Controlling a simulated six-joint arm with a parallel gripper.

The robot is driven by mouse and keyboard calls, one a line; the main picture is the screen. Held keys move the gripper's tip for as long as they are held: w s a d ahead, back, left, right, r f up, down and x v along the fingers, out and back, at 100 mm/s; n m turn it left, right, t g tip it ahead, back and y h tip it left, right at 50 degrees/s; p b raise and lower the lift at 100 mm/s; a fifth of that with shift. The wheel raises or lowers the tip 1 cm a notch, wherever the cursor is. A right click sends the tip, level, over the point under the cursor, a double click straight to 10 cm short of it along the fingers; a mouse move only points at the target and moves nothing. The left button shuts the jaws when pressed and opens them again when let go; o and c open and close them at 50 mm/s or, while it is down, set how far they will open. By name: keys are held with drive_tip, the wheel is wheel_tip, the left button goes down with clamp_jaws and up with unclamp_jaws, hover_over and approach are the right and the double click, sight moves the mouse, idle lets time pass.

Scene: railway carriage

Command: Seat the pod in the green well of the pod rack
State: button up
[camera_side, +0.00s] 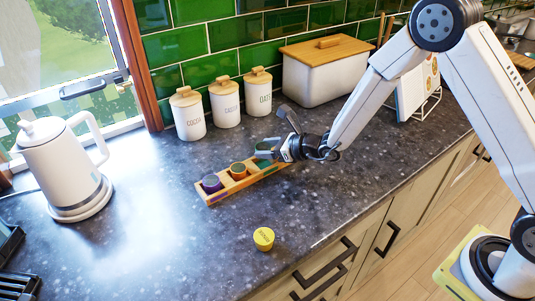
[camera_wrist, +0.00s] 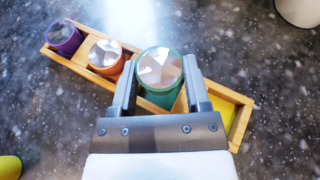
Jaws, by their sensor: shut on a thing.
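The pod (camera_wrist: 160,68), green with a silvery faceted lid, is between the two fingers of my gripper (camera_wrist: 158,80), which is shut on it. The wooden pod rack (camera_wrist: 238,97) lies under it as a long row of wells. The pod is over the third well from the left, between the orange pod and the yellow-floored end well. The pod hides most of that well, so I cannot tell how far down it sits. In the side view, my gripper (camera_side: 275,149) is at the far right part of the rack (camera_side: 218,199), and the pod is partly hidden.
A purple pod (camera_wrist: 64,38) and an orange pod (camera_wrist: 105,56) sit in the rack's left wells. The yellow well (camera_wrist: 228,113) is empty. A yellow pod (camera_side: 263,238) stands loose on the dark counter. A kettle (camera_side: 62,165) and canisters (camera_side: 225,103) stand clear of the rack.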

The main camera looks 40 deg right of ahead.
sight(273, 165)
drive_tip(key=shift+f, duration=1.5)
drive_tip(key=shift+f, duration=0.3)
drive_tip(key=o, duration=1.2)
drive_tip(key=shift+f, duration=0.1)
drive_tip(key=shift+s, duration=0.15)
drive_tip(key=shift+f, duration=0.15)
drive_tip(key=shift+s, duration=0.1)
drive_tip(key=shift+r, duration=0.35)
drive_tip(key=shift+s+d+r, duration=0.35)
drive_tip(key=shift+s, duration=0.2)
drive_tip(key=shift+v, duration=5.15)
